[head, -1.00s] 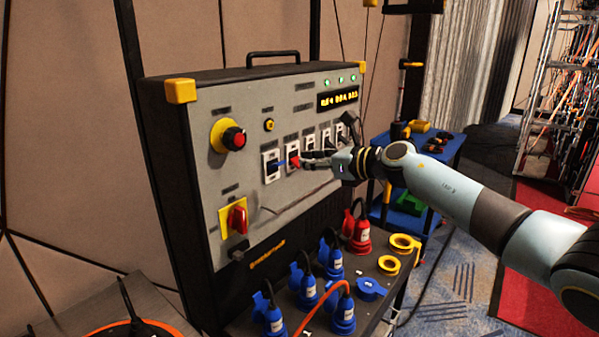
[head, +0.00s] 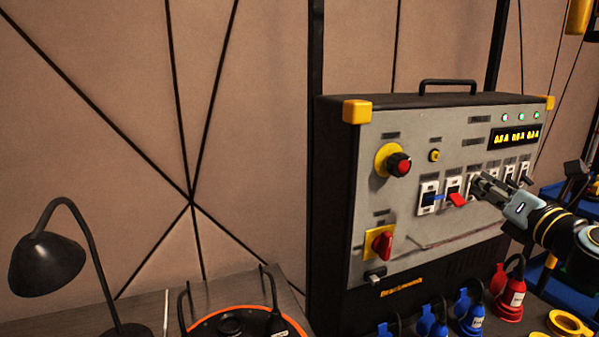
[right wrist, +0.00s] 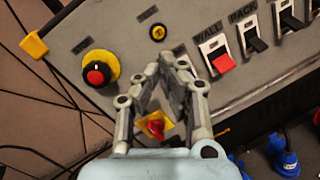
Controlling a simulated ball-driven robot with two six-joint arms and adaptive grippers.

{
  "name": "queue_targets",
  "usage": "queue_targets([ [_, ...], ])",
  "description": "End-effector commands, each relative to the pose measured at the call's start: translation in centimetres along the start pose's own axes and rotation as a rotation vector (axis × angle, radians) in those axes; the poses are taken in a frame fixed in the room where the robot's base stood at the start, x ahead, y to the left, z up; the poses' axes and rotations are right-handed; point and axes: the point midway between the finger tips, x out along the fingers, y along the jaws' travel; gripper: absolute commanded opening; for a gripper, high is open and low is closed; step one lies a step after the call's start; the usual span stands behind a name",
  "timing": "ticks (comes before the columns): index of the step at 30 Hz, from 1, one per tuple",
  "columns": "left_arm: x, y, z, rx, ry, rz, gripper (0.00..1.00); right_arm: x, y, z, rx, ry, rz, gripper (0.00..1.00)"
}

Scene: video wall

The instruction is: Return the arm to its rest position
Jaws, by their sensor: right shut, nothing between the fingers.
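My right gripper (head: 480,184) shows at the right of the head view, its arm coming in from the right edge. It is shut and empty, in front of the grey panel (head: 403,236) of the power box. In the head view its fingertips overlap the switch row just right of the red switch (head: 457,199). In the right wrist view the shut fingers (right wrist: 172,60) lie in front of the panel, with the red switch (right wrist: 223,63) to their right and clear of them. My left gripper is not in view.
The panel carries a red knob on a yellow ring (head: 400,164) and a red rotary switch (head: 382,243). Blue plugs (head: 470,313) and a red plug (head: 510,296) stand below it. A black desk lamp (head: 50,262) stands at left. The wall behind is bare.

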Motion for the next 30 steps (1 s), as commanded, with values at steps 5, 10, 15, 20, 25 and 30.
queue_targets([
  [5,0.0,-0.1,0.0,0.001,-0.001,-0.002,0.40,-8.1,-1.0,0.0,0.785,-0.320,-0.277,0.00],
  [10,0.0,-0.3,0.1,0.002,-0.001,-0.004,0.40,-18.4,-2.4,-6.4,1.470,-0.508,-0.691,0.00],
  [15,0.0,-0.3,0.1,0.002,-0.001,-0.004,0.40,-25.7,-0.1,-11.9,1.811,-0.571,-1.026,0.00],
  [20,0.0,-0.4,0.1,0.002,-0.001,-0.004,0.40,-30.5,2.7,-15.0,1.973,-0.587,-1.266,0.00],
  [25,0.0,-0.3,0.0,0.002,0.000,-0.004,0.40,-34.8,6.0,-17.1,2.074,-0.585,-1.490,0.00],
  [30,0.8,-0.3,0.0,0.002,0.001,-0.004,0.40,-36.9,6.5,-20.2,2.106,-0.586,-1.631,0.00],
])
